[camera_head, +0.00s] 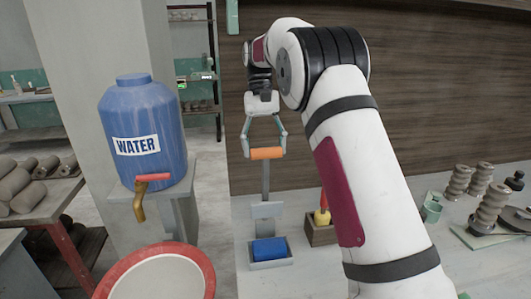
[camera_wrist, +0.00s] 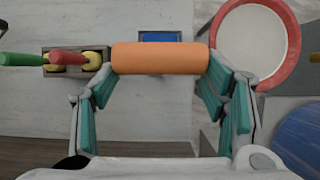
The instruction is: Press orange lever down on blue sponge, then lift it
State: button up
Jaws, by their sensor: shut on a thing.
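The orange lever handle (camera_head: 267,153) is a short horizontal cylinder at the top of a grey upright bar (camera_head: 266,180). My gripper (camera_head: 265,149) points down from above and is shut on the handle, with a fingertip at each end. In the wrist view the orange handle (camera_wrist: 160,58) spans between the teal-padded fingers of my gripper (camera_wrist: 160,75). The blue sponge (camera_head: 269,249) lies in a small grey tray at the foot of the lever, well below the handle. In the wrist view only part of the sponge (camera_wrist: 160,37) shows beyond the handle.
A blue water barrel (camera_head: 143,130) with a tap stands left, above a red-rimmed white basin (camera_head: 205,262). Grey stacked clay pieces (camera_head: 490,210) stand at the right.

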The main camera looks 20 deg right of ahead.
jog(key=shift+w+d+f+g, duration=0.1)
jog(key=shift+w+f+g, duration=0.05)
jog(key=shift+w, duration=0.25)
jog(key=shift+w+d+f+g, duration=0.1)
jog(key=shift+w+g, duration=0.05)
jog(key=shift+w, duration=0.25)
jog(key=o, duration=1.7)
jog(key=shift+r, duration=0.1)
